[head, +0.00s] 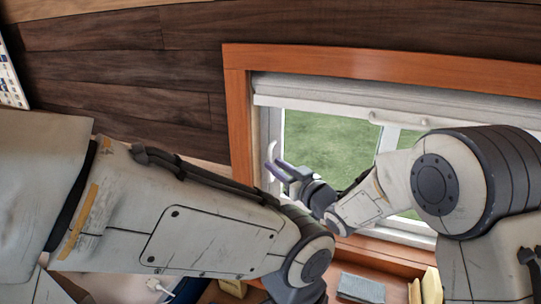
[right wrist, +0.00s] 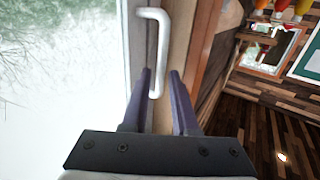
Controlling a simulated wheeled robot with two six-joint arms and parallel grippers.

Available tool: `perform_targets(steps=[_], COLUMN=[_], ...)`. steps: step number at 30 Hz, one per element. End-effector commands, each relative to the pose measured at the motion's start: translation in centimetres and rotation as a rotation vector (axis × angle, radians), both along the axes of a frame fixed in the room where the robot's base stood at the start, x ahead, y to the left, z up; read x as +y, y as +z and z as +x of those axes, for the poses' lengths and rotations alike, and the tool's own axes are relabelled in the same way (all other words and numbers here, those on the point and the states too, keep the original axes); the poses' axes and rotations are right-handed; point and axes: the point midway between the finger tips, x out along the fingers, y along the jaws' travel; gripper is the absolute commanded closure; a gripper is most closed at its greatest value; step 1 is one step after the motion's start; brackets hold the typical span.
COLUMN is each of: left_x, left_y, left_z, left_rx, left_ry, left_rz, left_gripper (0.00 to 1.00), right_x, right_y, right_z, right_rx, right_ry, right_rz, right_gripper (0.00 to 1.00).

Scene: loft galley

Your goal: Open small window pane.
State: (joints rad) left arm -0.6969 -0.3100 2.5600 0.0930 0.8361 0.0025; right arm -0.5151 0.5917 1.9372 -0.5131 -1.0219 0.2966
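The window pane (head: 325,142) on the left looks flush in its white sash, with green grass behind it. A white bar handle (head: 271,151) stands at the sash's left edge. My right gripper (head: 276,168) is at this handle. In the right wrist view the handle (right wrist: 155,45) runs down between the two dark fingers of my right gripper (right wrist: 161,80). The fingers are apart, with the handle's lower end near the left finger; I cannot tell whether they touch. My left arm crosses the lower left of the head view, and its gripper is out of frame.
An orange-brown wooden frame (head: 238,120) surrounds the window, with a white rolled blind (head: 340,98) across its top. A grey block (head: 361,288) and a yellow item (head: 430,286) lie below the sill. Dark plank wall (head: 120,60) is left of the window.

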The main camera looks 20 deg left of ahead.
Motion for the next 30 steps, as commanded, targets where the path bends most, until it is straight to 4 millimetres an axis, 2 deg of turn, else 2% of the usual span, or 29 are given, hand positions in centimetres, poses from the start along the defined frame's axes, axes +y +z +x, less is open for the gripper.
perform_targets(steps=[1, 7, 17, 20, 30], left_x=[0.0, 0.0, 0.0, 0.0, 0.0], left_y=[0.8, 1.6, 1.6, 1.6, 1.6], left_z=[0.0, 0.0, 0.0, 0.0, 0.0], left_rx=[0.0, 0.0, 0.0, 0.0, 0.0], left_ry=[0.0, 0.0, 0.0, 0.0, 0.0], left_rz=[0.0, 0.0, 0.0, 0.0, 0.0], left_gripper=[0.47, 0.47, 0.47, 0.47, 0.47], right_x=[0.8, 2.5, 2.8, 2.8, 2.8], right_y=[0.3, 0.1, -0.1, 0.0, 0.0], right_z=[0.4, 1.7, 1.9, 1.9, 1.9], right_rx=[0.001, 0.001, 0.0, 0.001, 0.001], right_ry=[0.003, 0.001, 0.0, 0.0, 0.0], right_rz=[-0.001, -0.001, 0.0, -0.001, -0.001], right_gripper=[0.73, 0.73, 0.73, 1.0, 1.0])
